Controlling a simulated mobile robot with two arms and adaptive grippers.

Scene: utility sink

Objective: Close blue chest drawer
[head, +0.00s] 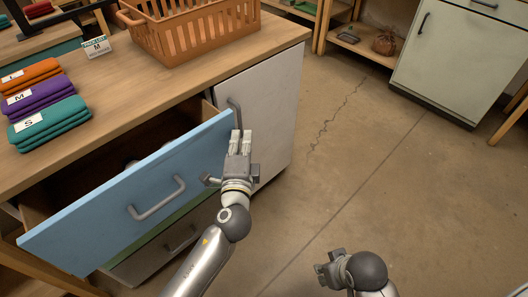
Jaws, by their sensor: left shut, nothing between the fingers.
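The blue chest drawer (95,222) stands pulled out from the wooden-topped chest, with its dark interior showing behind the blue front. A grey bar handle (157,200) is on the middle of that front. My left gripper (241,136) is shut and empty at the right end of the blue front, fingers pointing away from me; I cannot tell whether it touches the drawer. My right gripper (322,270) is low over the floor at the bottom, apart from the chest; its fingers are too unclear to tell open or shut.
Folded orange, purple and teal cloth stacks (50,121) and an orange basket (195,32) sit on the chest top. A white door (265,115) is right of the drawer. A green drawer front (160,226) lies below. Floor to the right is clear.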

